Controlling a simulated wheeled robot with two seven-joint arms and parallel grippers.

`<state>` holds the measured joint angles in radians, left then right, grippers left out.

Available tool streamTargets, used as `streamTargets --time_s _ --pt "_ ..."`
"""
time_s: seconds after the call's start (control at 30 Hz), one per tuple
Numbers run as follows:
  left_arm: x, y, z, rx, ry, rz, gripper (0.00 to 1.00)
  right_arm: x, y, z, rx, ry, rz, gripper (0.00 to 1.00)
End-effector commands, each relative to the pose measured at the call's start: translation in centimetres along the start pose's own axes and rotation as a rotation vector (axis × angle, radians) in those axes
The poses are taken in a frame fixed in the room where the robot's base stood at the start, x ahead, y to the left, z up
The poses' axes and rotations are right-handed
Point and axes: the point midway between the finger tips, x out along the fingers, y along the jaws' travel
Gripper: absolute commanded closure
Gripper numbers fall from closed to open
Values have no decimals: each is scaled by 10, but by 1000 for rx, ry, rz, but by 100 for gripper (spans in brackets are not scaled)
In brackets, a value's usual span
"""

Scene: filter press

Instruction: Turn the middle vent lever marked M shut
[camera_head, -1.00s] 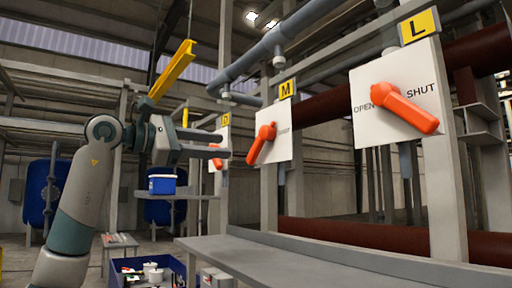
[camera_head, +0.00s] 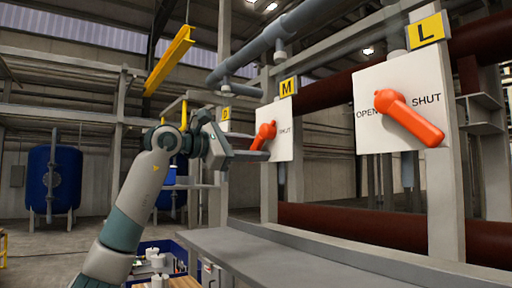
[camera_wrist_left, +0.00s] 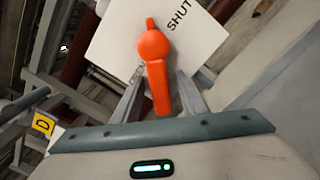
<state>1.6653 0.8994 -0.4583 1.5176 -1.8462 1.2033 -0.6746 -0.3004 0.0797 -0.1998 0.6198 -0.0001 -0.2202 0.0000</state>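The middle vent lever (camera_head: 266,131) is orange, on a white plate (camera_head: 284,143) under a yellow M sign (camera_head: 288,87). Its handle slants down and left, away from the word SHUT on the plate's right side. My left gripper (camera_head: 262,149) is at the handle's lower end and partly hides it. In the left wrist view the orange lever (camera_wrist_left: 158,80) lies between the two fingers of the left gripper (camera_wrist_left: 160,88). The fingers are apart, with gaps visible beside the handle. My right gripper is in neither view.
A larger lever (camera_head: 410,116) under the L sign (camera_head: 425,30) stands to the right, marked OPEN and SHUT. A D sign (camera_head: 226,114) shows behind my left gripper. A grey ledge (camera_head: 245,255) runs below the plates. Blue tanks stand far back left.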

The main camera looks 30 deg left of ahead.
Motion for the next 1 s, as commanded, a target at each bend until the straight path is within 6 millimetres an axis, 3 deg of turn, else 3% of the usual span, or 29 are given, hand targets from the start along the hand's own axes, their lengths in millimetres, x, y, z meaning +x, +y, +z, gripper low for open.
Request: streamTargets --time_s 0.13,0.3,0.67,1.0 --pt "0 0 0 0 0 0 61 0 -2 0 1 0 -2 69" --pt "0 0 0 0 0 0 99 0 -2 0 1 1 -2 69" --pt "0 -2 0 -18 0 0 100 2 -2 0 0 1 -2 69" --pt "0 -10 0 -160 -1 0 100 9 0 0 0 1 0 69"
